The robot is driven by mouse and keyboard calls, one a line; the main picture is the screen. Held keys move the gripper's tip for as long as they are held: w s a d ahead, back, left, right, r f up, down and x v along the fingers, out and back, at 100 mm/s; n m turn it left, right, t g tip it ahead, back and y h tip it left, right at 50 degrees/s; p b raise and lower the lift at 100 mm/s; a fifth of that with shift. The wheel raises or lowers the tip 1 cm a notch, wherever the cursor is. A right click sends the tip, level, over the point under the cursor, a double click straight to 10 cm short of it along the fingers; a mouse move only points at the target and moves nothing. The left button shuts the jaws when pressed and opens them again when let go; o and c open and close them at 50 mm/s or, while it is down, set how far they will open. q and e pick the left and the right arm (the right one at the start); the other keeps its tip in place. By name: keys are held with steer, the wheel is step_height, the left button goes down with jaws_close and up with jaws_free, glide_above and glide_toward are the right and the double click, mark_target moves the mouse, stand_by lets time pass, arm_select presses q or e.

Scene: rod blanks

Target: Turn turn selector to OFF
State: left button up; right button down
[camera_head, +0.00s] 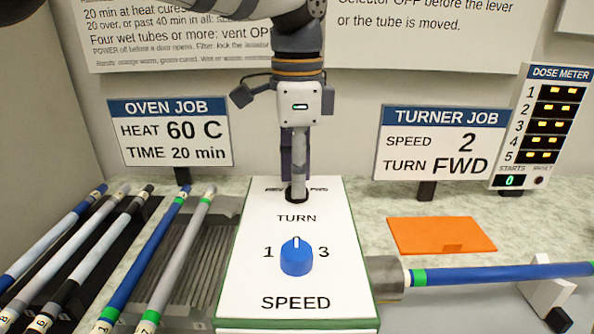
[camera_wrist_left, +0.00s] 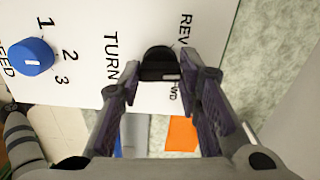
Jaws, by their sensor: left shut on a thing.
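The turn selector (camera_wrist_left: 157,64) is a black knob at the far end of the white control panel (camera_head: 240,270). My left gripper (camera_head: 297,190) comes down over it from above, fingers either side, shut on it. In the left wrist view its white mark points to the right, between the REV and partly covered FWD labels, parallel to the mark on the speed knob. The OFF label is hidden. The blue speed knob (camera_head: 297,257) points straight up, towards 2. My right gripper is not in view.
A blue tube (camera_head: 500,273) runs right from a grey chuck (camera_head: 384,277). An orange mat (camera_head: 425,235) lies behind it. Job signs (camera_head: 440,143) and a dose meter (camera_head: 540,125) stand at the back.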

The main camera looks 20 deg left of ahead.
arm_select(q)
steer(key=shift+m, duration=0.6)
steer(key=o, duration=1.1)
steer(key=shift+o, duration=0.2)
step_height(320, 180, up, 12)
